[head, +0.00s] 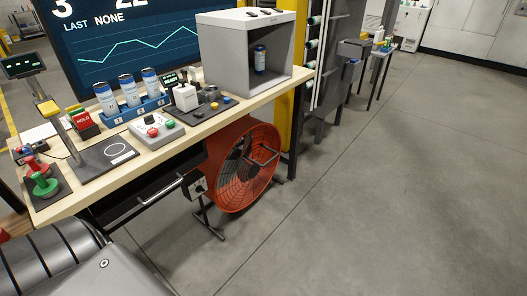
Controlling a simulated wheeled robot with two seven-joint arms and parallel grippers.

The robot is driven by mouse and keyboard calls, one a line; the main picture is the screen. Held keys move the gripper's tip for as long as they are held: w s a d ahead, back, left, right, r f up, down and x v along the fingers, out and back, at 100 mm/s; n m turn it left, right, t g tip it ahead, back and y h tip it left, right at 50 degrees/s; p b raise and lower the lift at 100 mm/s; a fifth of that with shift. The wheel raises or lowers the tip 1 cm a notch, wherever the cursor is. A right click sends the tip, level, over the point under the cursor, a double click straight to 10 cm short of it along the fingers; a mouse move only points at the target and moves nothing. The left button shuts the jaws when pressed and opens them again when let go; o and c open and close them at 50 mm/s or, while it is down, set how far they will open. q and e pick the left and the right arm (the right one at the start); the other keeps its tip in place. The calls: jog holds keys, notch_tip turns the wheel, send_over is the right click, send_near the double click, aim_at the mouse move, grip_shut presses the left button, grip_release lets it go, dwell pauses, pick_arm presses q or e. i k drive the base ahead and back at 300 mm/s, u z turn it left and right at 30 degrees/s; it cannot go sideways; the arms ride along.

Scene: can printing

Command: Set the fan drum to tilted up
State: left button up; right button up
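The fan drum (243,167) is a round orange drum with a wire grille, low beside the workbench in the head view. It sits on a dark floor stand (208,222), with a small control box (197,188) at its left side. A bar-like handle (263,154) shows across the grille. The grille faces the open floor to the right. I cannot tell the drum's exact tilt from this view. The upper back of the drum is hidden by the bench top. Neither of my grippers is in view.
The workbench (178,136) holds blue-labelled cans in a rack (137,108), a button box (157,130), a grey open cabinet (227,62) and red and green stamps (43,185). A yellow post (287,103) stands behind the fan. The floor (360,200) to the right is clear.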

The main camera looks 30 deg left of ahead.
aim_at(254, 175)
jog(key=u, duration=0.65)
jog(key=i, duration=0.85)
jog(key=u, duration=1.3)
jog(key=i, duration=0.35)
jog(key=u, duration=0.3)
